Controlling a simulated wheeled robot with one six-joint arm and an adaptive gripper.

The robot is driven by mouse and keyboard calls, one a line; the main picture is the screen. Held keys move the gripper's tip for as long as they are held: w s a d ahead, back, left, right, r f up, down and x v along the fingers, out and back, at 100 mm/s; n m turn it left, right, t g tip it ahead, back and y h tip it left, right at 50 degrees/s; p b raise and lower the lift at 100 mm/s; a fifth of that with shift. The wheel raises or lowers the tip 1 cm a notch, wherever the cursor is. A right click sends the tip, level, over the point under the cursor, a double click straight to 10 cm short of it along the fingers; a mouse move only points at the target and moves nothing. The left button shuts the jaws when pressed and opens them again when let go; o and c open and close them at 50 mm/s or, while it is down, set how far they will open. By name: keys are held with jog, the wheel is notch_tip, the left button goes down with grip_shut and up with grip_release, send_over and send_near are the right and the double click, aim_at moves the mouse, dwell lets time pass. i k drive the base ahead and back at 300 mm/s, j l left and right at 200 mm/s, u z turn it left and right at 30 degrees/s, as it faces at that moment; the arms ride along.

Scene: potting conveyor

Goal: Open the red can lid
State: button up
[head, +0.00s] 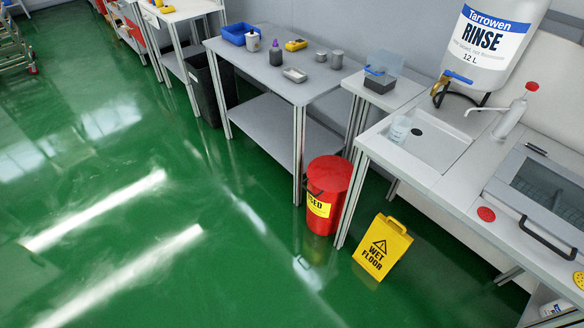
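A red can (319,211) stands on the green floor in the head view, between a grey table and the sink bench. It carries a yellow label with black letters ending in "SED". Its round red lid (331,172) lies flat on top and looks closed. A dark bar or handle shows at the front edge of the lid. The can's far side is hidden. My gripper does not show in this view.
A yellow wet floor sign (382,247) stands just right of the can. The grey table (262,72) and the sink bench (372,146) flank it, with legs close by. A dark bin (206,92) stands further left. The green floor (150,220) in front and to the left is clear.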

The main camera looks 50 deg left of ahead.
aim_at(328, 174)
jog(key=i+j, duration=0.1)
jog(key=j, duration=0.8)
jog(key=i+j, duration=0.1)
jog(key=j, duration=0.8)
jog(key=i+j, duration=0.1)
jog(key=j, duration=0.8)
jog(key=i+j, duration=0.1)
jog(key=j, duration=0.35)
jog(key=i+j, duration=0.1)
jog(key=j, duration=0.4)
jog(key=i+j, duration=0.1)
jog(key=j, duration=0.35)
jog(key=i+j, duration=0.1)
jog(key=j, duration=0.35)
jog(key=i+j, duration=0.1)
jog(key=j, duration=0.4)
